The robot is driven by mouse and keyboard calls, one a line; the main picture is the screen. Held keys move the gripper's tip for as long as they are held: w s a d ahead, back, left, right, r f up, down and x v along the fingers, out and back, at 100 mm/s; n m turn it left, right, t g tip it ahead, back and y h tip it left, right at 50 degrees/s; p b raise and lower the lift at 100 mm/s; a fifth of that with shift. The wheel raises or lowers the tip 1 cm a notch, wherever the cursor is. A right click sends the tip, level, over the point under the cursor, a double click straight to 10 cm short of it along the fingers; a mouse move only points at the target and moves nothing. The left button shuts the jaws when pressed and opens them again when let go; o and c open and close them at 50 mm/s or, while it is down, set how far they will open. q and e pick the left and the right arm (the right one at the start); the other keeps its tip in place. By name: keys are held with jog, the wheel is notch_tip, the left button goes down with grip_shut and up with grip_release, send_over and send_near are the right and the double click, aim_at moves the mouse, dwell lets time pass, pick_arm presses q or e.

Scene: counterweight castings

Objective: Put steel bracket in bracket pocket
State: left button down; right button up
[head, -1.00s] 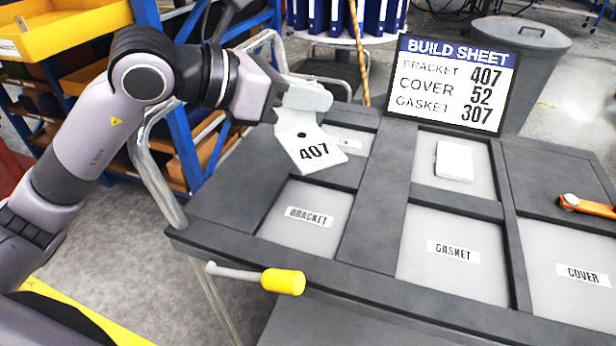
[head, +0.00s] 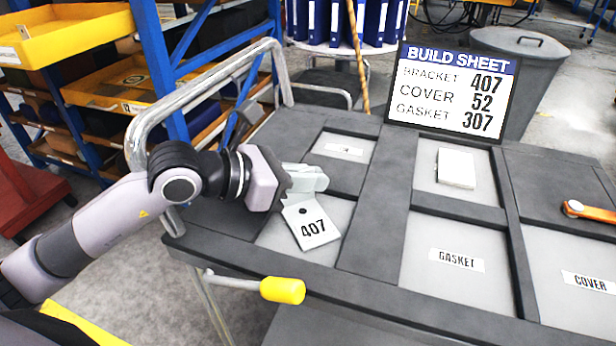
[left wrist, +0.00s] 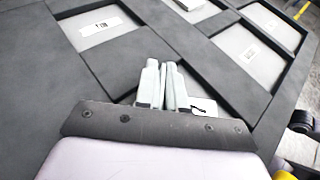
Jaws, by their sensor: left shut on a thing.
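The steel bracket (head: 311,229) is a pale flat plate marked 407. My left gripper (head: 312,180) is shut on its upper end, and the plate slants down toward the tray. The bracket lies over the bracket pocket (head: 278,236), a light-floored recess at the near left of the dark tray, and hides that pocket's label. I cannot tell whether the plate touches the pocket floor. In the left wrist view the fingers (left wrist: 165,75) are close together, with a bit of the bracket (left wrist: 203,105) showing beside them. My right gripper is not in view.
The gasket pocket (head: 425,277) and cover pocket (head: 560,255) are empty. A white block (head: 456,168) sits in a back pocket. An orange-handled tool (head: 588,211) lies at right. The build sheet (head: 455,88) stands behind. A yellow-gripped lever (head: 282,290) sticks out in front.

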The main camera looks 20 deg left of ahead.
pick_arm(q)
jog(key=shift+f, duration=0.1)
jog(key=c, duration=1.2)
grip_release()
jog(key=shift+c, duration=0.2)
jog(key=b+v, duration=0.1)
jog(key=v, duration=0.8)
jog(key=shift+s+a+b, duration=0.25)
jog(key=shift+a+b, duration=0.05)
jog(key=shift+b, duration=0.05)
jog(key=shift+s+a+r, duration=0.4)
jog(key=shift+a, duration=0.05)
jog(key=shift+s+a+r+b, duration=0.2)
jog(key=shift+s+r+b, duration=0.1)
jog(key=shift+s+b, duration=0.05)
